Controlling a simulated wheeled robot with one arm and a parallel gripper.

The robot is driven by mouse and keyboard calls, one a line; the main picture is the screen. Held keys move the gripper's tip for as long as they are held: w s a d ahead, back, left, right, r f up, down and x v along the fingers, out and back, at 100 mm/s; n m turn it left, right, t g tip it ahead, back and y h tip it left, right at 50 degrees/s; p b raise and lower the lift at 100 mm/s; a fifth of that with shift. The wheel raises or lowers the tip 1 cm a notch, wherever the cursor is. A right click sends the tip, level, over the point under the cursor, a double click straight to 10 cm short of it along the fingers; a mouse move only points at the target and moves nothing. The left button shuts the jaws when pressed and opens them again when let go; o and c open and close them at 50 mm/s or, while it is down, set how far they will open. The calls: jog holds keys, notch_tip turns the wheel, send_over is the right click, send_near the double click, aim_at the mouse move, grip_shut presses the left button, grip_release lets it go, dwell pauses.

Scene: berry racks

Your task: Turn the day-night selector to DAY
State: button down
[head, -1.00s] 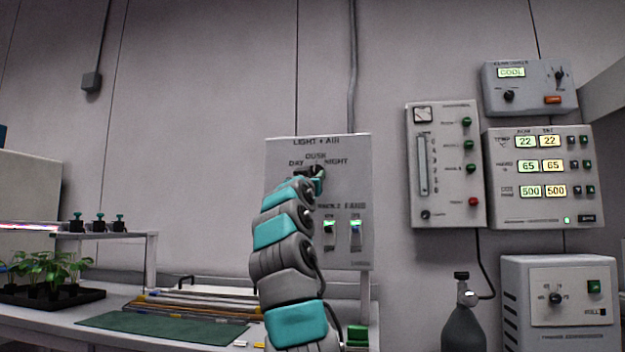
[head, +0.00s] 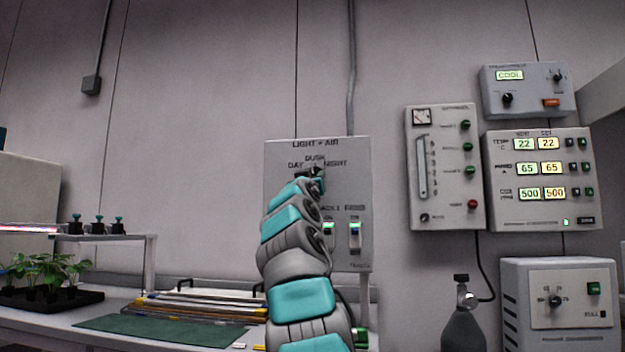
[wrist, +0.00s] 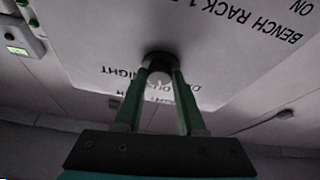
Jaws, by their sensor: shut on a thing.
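The day-night selector (wrist: 158,61) is a dark round knob on the pale "LIGHT + AIR" panel (head: 283,220). In the head view, DAY is printed at its upper left, DUSK above and NIGHT at its upper right. My gripper (wrist: 160,75) is shut on the knob, with one green finger on each side. In the head view my gripper (head: 316,174) is at the knob and my arm covers the panel's lower left. The knob's pointer is hidden, so I cannot tell which position it marks. The labels are upside down in the wrist view.
Two lit rack switches (head: 355,237) sit below the selector, close to my arm. Other control boxes (head: 540,205) hang to the right above a gas cylinder (head: 463,320). A bench with seedlings (head: 50,270) and a green mat (head: 160,329) lies at left.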

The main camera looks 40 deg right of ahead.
jog(key=shift+n+y, duration=0.3)
jog(key=shift+n, duration=0.4)
jog(key=shift+s+r+n+t, duration=0.1)
jog(key=shift+n+t, duration=0.2)
jog(key=shift+n, duration=0.1)
jog(key=shift+y+p, duration=0.3)
jog(key=shift+p, duration=0.05)
jog(key=n+p, duration=0.1)
jog(key=n+y+p, duration=0.1)
jog(key=n+t+p, duration=0.1)
jog(key=shift+d+r+n, duration=0.1)
jog(key=shift+r+n, duration=0.15)
jog(key=shift+n, duration=0.05)
jog(key=n+y+p, duration=0.1)
jog(key=n+p, duration=0.1)
jog(key=shift+s+t+p, duration=0.1)
jog(key=shift+t+p, duration=0.2)
jog(key=shift+p, duration=0.05)
jog(key=shift+n+y+p, duration=0.4)
jog(key=shift+n+p, duration=0.25)
jog(key=shift+n, duration=0.05)
jog(key=shift+f+n, duration=0.15)
jog(key=shift+n, duration=0.15)
jog(key=c, duration=0.5)
grip_release()
